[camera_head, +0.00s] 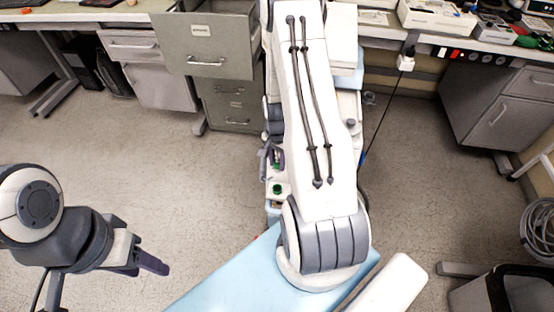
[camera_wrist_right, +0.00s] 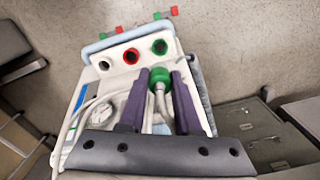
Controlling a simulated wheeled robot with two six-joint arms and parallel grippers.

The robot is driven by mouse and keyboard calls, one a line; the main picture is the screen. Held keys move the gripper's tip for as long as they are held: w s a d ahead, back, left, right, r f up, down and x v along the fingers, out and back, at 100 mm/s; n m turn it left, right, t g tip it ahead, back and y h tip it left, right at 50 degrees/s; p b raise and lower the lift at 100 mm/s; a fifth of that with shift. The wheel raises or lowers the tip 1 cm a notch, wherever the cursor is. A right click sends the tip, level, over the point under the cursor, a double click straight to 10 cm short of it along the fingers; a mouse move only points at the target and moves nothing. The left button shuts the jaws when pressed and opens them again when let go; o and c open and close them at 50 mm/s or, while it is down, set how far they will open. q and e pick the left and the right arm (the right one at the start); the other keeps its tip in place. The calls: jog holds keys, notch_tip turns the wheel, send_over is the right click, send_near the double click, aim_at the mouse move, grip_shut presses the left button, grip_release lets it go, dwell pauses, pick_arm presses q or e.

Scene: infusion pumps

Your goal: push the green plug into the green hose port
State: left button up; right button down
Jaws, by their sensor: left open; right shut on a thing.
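The green plug (camera_wrist_right: 160,77), on a pale hose, is held between the purple fingers of my right gripper (camera_wrist_right: 160,82) in the right wrist view. The green hose port (camera_wrist_right: 160,47) is a green ring with a dark hole in the white panel (camera_wrist_right: 116,58), just beyond the plug. The plug looks lined up with it, with a small gap in the picture; the true distance is hard to tell. My right gripper is hidden behind my arm in the head view. My left gripper (camera_head: 150,263) is open and empty at the lower left, over the floor.
A red port (camera_wrist_right: 131,56) and a black port (camera_wrist_right: 104,65) sit left of the green one. A round gauge (camera_wrist_right: 104,113) and looping pale hoses lie left of my fingers. A grey filing cabinet (camera_head: 208,60) and workbenches line the back. The floor at left is clear.

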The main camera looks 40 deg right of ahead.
notch_tip(320, 180, down, 8)
jog(key=b, duration=0.5)
jog(key=shift+f, duration=0.1)
jog(key=shift+f+b, duration=0.5)
jog(key=shift+f, duration=0.1)
jog(key=shift+a, duration=0.1)
jog(key=shift+f+b, duration=0.95)
jog(key=shift+f, duration=0.7)
jog(key=c, duration=0.5)
grip_release()
jog(key=shift+r, duration=0.1)
